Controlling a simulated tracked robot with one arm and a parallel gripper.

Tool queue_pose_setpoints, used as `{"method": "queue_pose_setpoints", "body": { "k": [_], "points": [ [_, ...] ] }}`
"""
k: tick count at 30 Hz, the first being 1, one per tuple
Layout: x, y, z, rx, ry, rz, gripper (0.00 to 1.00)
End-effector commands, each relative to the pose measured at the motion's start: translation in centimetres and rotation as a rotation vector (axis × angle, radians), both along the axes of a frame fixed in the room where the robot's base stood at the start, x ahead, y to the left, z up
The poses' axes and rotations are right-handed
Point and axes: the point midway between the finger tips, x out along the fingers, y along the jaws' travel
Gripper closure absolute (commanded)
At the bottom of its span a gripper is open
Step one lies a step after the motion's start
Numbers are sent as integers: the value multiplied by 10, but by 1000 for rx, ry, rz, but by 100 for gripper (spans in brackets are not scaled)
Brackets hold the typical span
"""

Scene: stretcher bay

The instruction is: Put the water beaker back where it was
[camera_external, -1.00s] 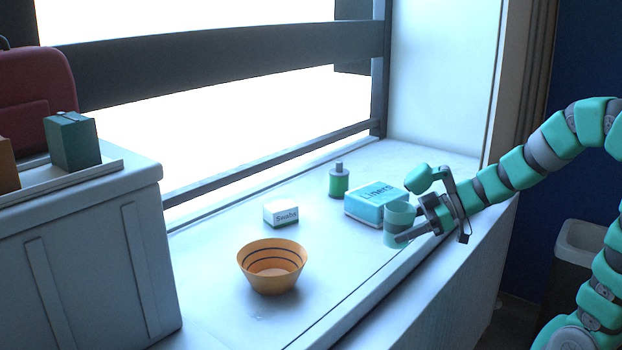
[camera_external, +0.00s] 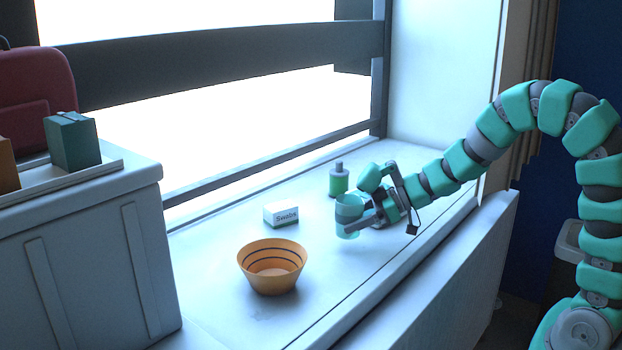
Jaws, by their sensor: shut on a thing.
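The water beaker (camera_external: 348,221) is a translucent teal cup. It looks roughly upright over the right half of the white sill (camera_external: 318,262). My gripper (camera_external: 354,221) is shut on it from the right, with a dark finger across its side. I cannot tell whether the beaker's bottom touches the sill or hangs just above it.
A green bottle (camera_external: 339,181) stands behind the beaker. A white swabs box (camera_external: 281,214) and an orange striped bowl (camera_external: 272,267) are to the left. The blue liners box cannot be made out around my gripper. The sill's front strip is clear.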

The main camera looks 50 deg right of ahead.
Motion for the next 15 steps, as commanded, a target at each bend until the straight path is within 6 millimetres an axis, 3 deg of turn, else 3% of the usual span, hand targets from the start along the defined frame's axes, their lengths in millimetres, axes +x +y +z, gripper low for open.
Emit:
{"method": "queue_pose_setpoints", "body": {
  "k": [10,15],
  "points": [
    [21,3,-2,-1,0,-1,71],
    [19,2,-30,1,2,-2,71]
  ]
}}
